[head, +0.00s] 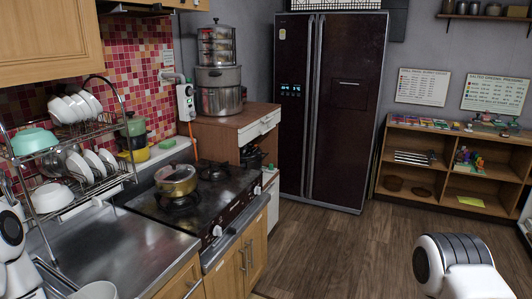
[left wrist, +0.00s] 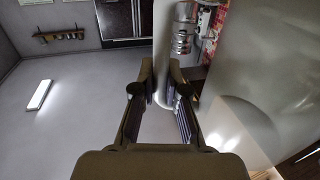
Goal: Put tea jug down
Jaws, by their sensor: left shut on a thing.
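In the left wrist view my left gripper (left wrist: 161,78) is shut on a pale upright handle between its fingers. A large, smooth, greyish body of the tea jug (left wrist: 245,95) fills the right side of that view, close to the fingers. Its base and what lies under it are out of view. In the head view a pale rounded thing (head: 95,291) is cut off at the bottom edge near the counter; I cannot tell for certain that it is the jug. My left gripper is not visible in the head view. My right gripper is out of view.
A steel counter (head: 125,245) has a dish rack (head: 90,185) with bowls and plates at its back left. A black stove (head: 215,205) to the right holds a lidded pot (head: 176,180). The steel beside the stove is bare. A fridge (head: 330,110) and open shelves (head: 450,170) stand beyond.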

